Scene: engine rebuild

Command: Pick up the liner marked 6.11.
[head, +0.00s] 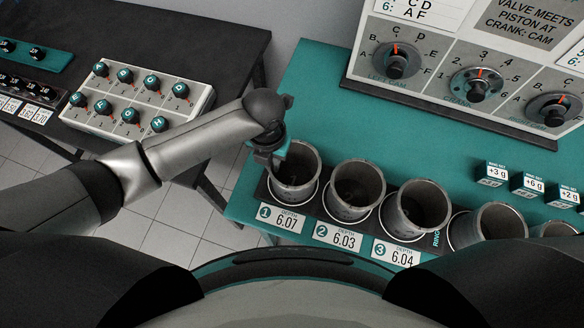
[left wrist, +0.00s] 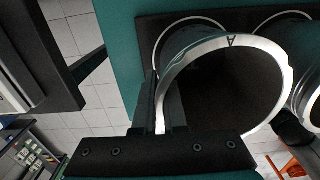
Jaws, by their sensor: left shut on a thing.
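A row of grey metal liners stands on the black rack at the front of the teal table. My left gripper (head: 270,152) is at the leftmost liner (head: 297,178), behind the card 1 reading depth 6.07 (head: 278,218). In the left wrist view the fingers (left wrist: 159,105) straddle the near wall of this liner (left wrist: 213,62), shut on it. Its bright rim bears a letter A. I cannot tell whether it is raised. Liners behind cards 6.03 (head: 358,188) and 6.04 (head: 420,207) stand to its right. I see no 6.11 marking.
A panel with dials (head: 470,85) stands at the back of the table. Small dark weight blocks (head: 530,183) sit at the right. A grey box with knobs (head: 135,98) is on the dark table at left. A floor gap separates the tables.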

